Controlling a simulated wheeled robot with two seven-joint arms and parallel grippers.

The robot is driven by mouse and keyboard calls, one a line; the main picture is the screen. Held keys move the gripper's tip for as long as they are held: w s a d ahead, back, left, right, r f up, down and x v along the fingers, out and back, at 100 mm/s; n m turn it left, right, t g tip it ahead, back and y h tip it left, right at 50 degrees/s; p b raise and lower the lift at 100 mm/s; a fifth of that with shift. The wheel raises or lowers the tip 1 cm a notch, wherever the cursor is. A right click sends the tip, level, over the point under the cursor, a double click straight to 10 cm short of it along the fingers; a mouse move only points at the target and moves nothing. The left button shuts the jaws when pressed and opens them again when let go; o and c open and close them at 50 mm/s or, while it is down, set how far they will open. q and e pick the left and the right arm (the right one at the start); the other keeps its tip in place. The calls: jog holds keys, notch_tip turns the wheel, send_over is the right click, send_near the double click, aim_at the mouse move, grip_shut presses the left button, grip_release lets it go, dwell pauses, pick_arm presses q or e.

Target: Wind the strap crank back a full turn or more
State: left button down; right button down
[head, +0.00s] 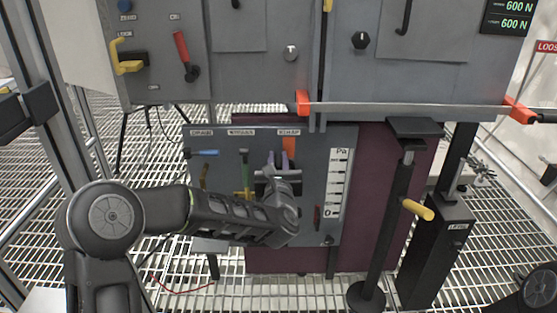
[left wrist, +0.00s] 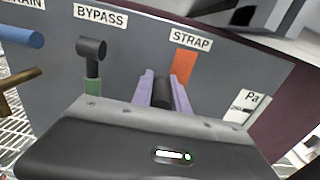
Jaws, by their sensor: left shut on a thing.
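The strap crank shows as a dark cylindrical handle (left wrist: 161,92) in the left wrist view, below the STRAP label and beside an orange strap (left wrist: 187,65). My left gripper (left wrist: 163,90) has its pale purple fingers on either side of this handle and is shut on it. In the head view my left gripper (head: 271,165) is at the panel, just left of the orange strap (head: 289,147). My gripper hides the rest of the crank. My right gripper is not in view.
A black post (head: 385,225) with a yellow handle (head: 417,209) stands to the right. Cabinets overhang the panel.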

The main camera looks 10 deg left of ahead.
pick_arm(q)
jog(key=c, duration=1.3)
grip_release()
jog(key=shift+s+d, duration=0.1)
jog(key=shift+s, duration=0.35)
jog(key=p+v, duration=0.2)
jog(key=v, duration=0.5)
jog(key=shift+f, duration=0.1)
